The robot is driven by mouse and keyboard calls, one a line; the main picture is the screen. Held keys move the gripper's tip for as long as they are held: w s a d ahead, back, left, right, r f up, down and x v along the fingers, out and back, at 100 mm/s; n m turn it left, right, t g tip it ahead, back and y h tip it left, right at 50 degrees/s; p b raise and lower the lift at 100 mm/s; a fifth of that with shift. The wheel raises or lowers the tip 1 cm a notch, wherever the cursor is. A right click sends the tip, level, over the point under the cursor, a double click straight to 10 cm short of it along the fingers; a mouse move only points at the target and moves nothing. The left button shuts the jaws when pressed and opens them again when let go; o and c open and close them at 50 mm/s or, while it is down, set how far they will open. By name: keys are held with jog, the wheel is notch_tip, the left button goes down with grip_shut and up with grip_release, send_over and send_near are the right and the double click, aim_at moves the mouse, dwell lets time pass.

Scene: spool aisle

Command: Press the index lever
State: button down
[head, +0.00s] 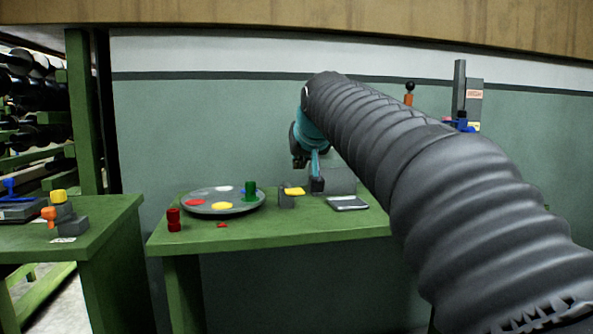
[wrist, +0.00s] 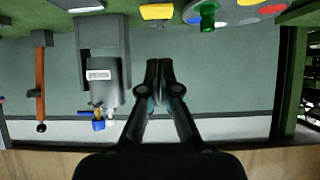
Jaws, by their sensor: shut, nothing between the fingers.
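The index lever appears to be the yellow paddle (head: 294,191) on a small dark block beside the turntable on the green bench. It also shows as a yellow block at the top of the wrist view (wrist: 157,12). The grey turntable (head: 189,207) has coloured spots and carries a green spool (head: 250,190). My gripper (wrist: 159,64) is shut and empty in the wrist view. Its tips point towards the yellow paddle, with a visible gap between them in the picture. In the head view my arm covers much of the area right of the lever.
A grey machine with a white label (wrist: 98,75) stands beside the lever in the wrist view. An orange handle with a black knob (wrist: 39,80) is farther left there. A red spool (head: 173,219) stands at the bench's front left. A second bench (head: 100,232) is at left.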

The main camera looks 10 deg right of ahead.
jog(key=shift+r+v, duration=0.2)
jog(key=shift+v, duration=1.8)
jog(key=shift+w, duration=0.15)
jog(key=s+f+g, duration=0.3)
jog(key=s+f, duration=0.5)
jog(key=f, duration=0.5)
jog(key=s+f+g, duration=0.2)
jog(key=s+f, duration=0.5)
jog(key=f, duration=0.5)
jog(key=s+f, duration=1)
jog(key=s, duration=0.5)
jog(key=shift+s+d+f+g, duration=0.15)
jog(key=shift+f+g, duration=0.05)
jog(key=shift+g, duration=0.2)
jog(key=shift+d, duration=0.15)
